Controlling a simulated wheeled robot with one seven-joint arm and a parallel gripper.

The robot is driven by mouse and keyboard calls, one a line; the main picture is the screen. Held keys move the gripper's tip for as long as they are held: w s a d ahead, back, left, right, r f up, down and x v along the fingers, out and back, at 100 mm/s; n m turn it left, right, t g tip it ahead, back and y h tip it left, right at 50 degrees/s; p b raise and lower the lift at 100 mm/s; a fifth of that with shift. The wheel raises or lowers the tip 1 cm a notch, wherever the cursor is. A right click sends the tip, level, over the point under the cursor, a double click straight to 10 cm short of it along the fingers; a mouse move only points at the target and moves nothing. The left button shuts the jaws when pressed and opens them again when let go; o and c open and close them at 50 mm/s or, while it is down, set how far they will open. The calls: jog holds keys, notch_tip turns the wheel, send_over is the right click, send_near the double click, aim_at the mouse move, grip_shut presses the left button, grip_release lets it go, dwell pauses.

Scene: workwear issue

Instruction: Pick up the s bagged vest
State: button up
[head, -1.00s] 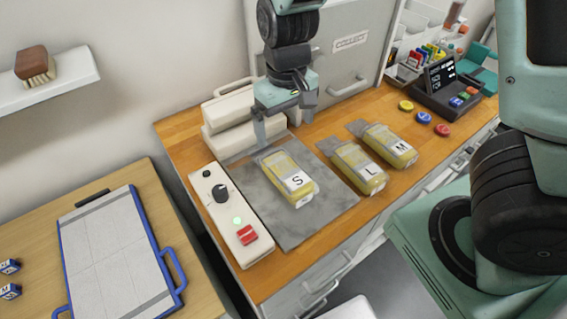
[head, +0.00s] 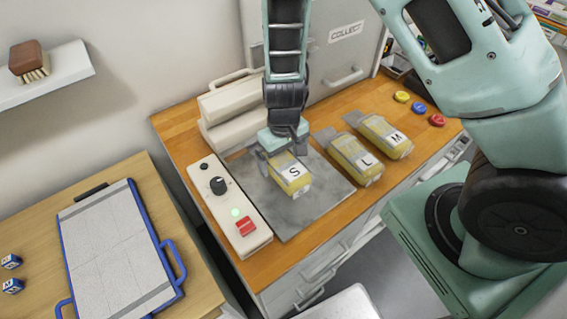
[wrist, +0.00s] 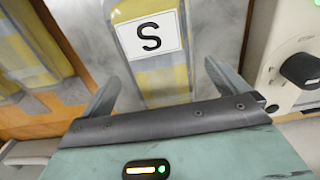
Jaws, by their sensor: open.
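The S bagged vest (head: 291,177) is a yellow packet with grey bands and a white S label. It lies on the grey plate (head: 310,204) of the sealer-like machine. My gripper (head: 284,151) is over its back end, pointing down. In the wrist view the S vest (wrist: 160,72) lies between the two open fingers of my gripper (wrist: 160,85), with a finger on each side. Whether the fingers touch it cannot be told.
The L vest (head: 355,160) and M vest (head: 384,138) lie just right of the plate. A control box (head: 228,208) with a black knob and red switch stands at left. A cream roller unit (head: 235,110) is behind. A blue-framed tray (head: 120,245) lies on the left table.

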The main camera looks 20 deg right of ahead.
jog(key=shift+f, duration=1)
jog(key=c, duration=1.2)
